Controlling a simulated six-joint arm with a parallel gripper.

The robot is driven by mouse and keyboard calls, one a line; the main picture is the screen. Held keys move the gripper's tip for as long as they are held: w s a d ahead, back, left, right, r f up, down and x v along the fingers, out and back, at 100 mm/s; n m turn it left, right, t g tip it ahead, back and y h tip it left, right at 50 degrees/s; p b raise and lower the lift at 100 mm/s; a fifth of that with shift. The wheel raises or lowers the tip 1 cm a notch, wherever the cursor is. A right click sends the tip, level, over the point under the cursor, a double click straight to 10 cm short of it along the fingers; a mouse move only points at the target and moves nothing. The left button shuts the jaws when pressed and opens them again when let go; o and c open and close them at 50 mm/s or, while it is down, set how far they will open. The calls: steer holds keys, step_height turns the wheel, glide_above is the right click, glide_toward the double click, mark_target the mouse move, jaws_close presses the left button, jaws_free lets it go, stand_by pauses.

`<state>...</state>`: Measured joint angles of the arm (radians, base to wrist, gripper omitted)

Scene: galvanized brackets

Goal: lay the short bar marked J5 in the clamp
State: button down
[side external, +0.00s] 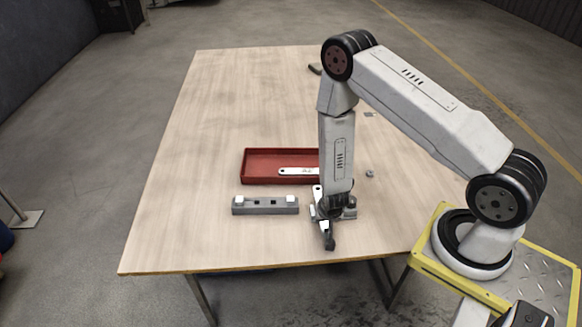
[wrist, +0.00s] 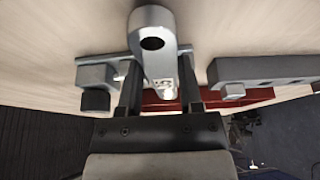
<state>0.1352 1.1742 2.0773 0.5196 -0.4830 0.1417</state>
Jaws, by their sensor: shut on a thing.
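My gripper (side external: 328,222) is low over the front of the table, shut on a pale metal bar. The held bar (side external: 317,190) shows a rounded, holed end in the wrist view (wrist: 154,40), between the two fingers (wrist: 160,88). Dark marks are on its face, but I cannot read them. A grey block with a dark knob (side external: 350,210), perhaps the clamp, is right beside and partly behind my gripper; a similar block shows left of the bar in the wrist view (wrist: 95,85). I cannot tell whether the bar touches it.
A long grey fixture (side external: 265,206) with two pale blocks stands left of my gripper. A red tray (side external: 246,166) behind holds another pale bar (side external: 296,171). A small grey part (side external: 369,174) lies to the right. The table's left and far areas are mostly clear.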

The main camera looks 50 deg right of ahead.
steer(key=shift+f, duration=0.45)
stand_by(0.8)
steer(key=shift+c, duration=0.8)
jaws_free()
steer(key=shift+r, duration=0.15)
steer(key=shift+r, duration=2.85)
